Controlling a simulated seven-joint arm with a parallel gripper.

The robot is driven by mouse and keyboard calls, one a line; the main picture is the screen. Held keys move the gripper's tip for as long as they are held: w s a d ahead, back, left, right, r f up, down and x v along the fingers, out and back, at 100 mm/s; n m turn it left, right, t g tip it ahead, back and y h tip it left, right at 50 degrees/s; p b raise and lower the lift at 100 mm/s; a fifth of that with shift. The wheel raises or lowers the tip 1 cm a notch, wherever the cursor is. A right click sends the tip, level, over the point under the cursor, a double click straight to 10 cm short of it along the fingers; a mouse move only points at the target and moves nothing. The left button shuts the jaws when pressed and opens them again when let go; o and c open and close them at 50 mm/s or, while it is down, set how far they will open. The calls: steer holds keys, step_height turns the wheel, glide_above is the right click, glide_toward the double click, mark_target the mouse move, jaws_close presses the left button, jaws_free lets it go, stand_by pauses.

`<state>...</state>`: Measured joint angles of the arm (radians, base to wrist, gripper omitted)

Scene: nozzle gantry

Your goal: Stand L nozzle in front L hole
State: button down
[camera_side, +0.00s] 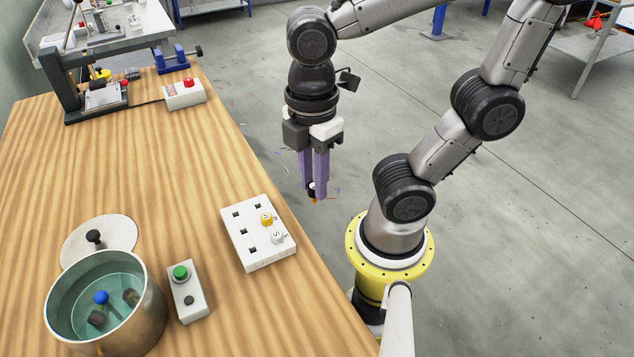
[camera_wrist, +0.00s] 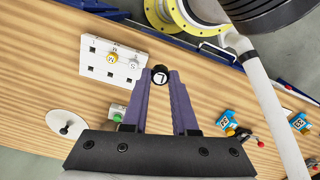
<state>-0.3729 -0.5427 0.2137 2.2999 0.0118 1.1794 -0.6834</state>
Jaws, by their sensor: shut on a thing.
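The L nozzle (camera_wrist: 160,75) has a black round top marked "L", seen between the fingertips in the wrist view. In the side view a small orange tip points down below the fingers. The white block (camera_side: 244,243) lies on the table, left of and below my gripper. It has two rows of square holes. A yellow M nozzle (camera_side: 266,218) and a white S nozzle (camera_side: 278,237) stand in the row nearer my base. The other holes look empty.
A metal pot (camera_side: 150,312) of liquid with a blue ball stands at the table's front left, its lid (camera_side: 112,233) beside it. A button box (camera_side: 188,291) is between pot and block. A red-button box (camera_side: 184,95) and a bench fixture (camera_side: 72,84) are farther back.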

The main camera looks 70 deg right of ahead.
steer(key=w+d+f, duration=0.1)
steer(key=w+f, duration=0.1)
steer(key=w, duration=0.9)
steer(key=shift+m, duration=0.6)
steer(key=shift+w+d+f, duration=0.55)
steer(key=shift+d+f, duration=0.25)
steer(key=shift+f, duration=0.65)
steer(key=shift+w+d+f, duration=0.55)
steer(key=shift+d+f, duration=0.3)
steer(key=shift+f, duration=0.6)
steer(key=shift+w+d+f, duration=0.55)
steer(key=shift+d+f, duration=0.25)
steer(key=shift+f, duration=0.65)
steer(key=shift+f, duration=1.5)
steer(key=c, duration=0.6)
jaws_free()
steer(key=shift+r, duration=3.55)
